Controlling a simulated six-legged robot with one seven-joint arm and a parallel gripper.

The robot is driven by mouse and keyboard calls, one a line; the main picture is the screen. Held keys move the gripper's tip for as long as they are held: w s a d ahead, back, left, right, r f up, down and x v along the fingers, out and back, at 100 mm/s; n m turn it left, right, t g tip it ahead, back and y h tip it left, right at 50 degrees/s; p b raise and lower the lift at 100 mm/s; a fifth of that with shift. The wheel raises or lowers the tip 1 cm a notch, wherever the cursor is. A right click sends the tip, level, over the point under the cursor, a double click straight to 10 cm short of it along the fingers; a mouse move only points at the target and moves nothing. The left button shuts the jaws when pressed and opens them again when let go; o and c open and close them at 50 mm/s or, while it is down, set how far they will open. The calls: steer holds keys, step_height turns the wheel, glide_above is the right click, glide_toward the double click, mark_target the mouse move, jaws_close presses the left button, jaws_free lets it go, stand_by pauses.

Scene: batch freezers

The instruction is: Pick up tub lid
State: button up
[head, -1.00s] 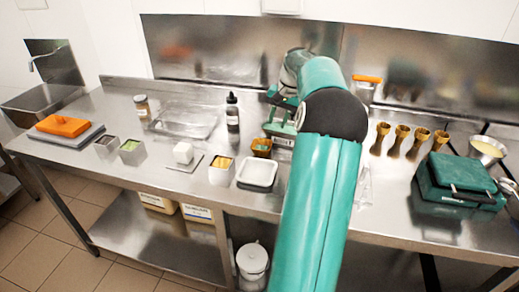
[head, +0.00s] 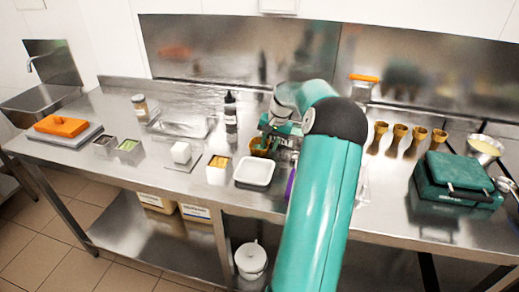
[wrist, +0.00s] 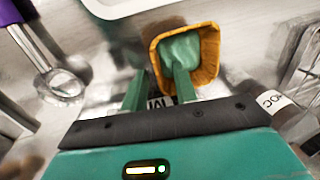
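A white, square, shallow piece with a raised rim (head: 254,172) lies on the steel counter near the front edge. It may be the tub lid; I cannot tell lid from tub. A white edge of it (wrist: 128,6) shows at the top of the wrist view. My gripper (head: 264,138) is low over the counter, behind and slightly right of the white piece. In the wrist view the two green fingers (wrist: 158,72) are apart, with nothing held between them. A small amber bowl (wrist: 208,58) with green inside sits at the right finger's tip; contact is unclear.
A purple-handled scoop (wrist: 58,82) lies left of my fingers. Brass cups (head: 397,135) and a green case (head: 455,178) are to the right.

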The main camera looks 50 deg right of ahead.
jaws_close()
steer(key=shift+r, duration=0.1)
steer(key=shift+w+r, duration=0.1)
steer(key=shift+r, duration=0.35)
steer(key=shift+w+v, duration=0.2)
steer(key=shift+v, duration=0.85)
steer(key=s+a+r, duration=0.7)
steer(key=s+r, duration=0.3)
steer(key=s, duration=0.2)
steer(key=shift+s+a, duration=0.15)
steer(key=shift+s, duration=0.05)
